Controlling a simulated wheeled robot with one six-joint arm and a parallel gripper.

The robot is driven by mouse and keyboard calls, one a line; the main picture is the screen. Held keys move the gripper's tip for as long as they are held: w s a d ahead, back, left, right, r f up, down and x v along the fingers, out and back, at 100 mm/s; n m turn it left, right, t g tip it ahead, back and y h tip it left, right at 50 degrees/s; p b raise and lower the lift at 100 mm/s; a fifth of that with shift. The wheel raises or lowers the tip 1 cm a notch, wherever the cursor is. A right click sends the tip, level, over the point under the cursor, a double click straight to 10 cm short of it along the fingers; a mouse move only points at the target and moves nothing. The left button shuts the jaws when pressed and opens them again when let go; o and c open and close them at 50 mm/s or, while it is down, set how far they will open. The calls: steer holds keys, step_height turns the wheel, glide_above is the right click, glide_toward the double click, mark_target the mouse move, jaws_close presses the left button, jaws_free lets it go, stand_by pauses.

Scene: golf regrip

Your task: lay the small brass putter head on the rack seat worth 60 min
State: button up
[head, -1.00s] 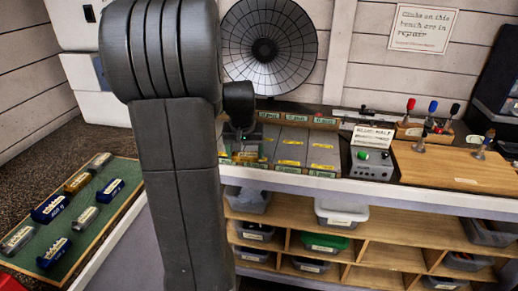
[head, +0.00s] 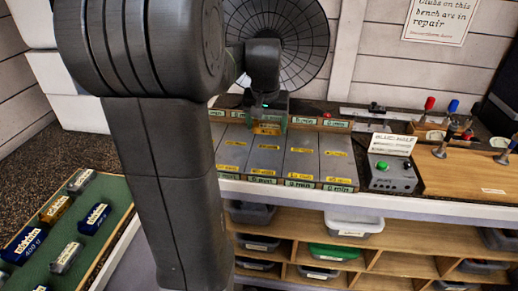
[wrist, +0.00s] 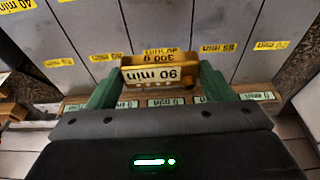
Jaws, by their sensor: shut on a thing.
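My gripper (head: 268,104) is shut on a brass putter head (head: 268,129) above the back part of the rack. In the wrist view the brass head (wrist: 158,72) sits level between the green fingers, with an upside-down label that looks like 90 or 60 min and 300 g. The rack (head: 262,163) has several grey seats side by side, with yellow and green minute tags. The seat numbers are too small to read surely in the head view. The held head hides part of the seat and tag beneath it.
A green tray (head: 100,228) at the left holds blue, silver and brass heads. A grey box (head: 392,176) with a green button stands right of the rack. A wooden board (head: 470,172) with upright clubs lies further right. The visible grey seats look empty.

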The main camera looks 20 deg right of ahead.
mark_target(266, 158)
step_height(266, 158, down, 10)
steer(key=shift+r, duration=0.1)
stand_by(0.4)
steer(key=o, duration=1.2)
steer(key=shift+r, duration=0.35)
steer(key=v, duration=1.1)
steer(key=shift+r, duration=0.2)
steer(key=shift+s+a, duration=0.1)
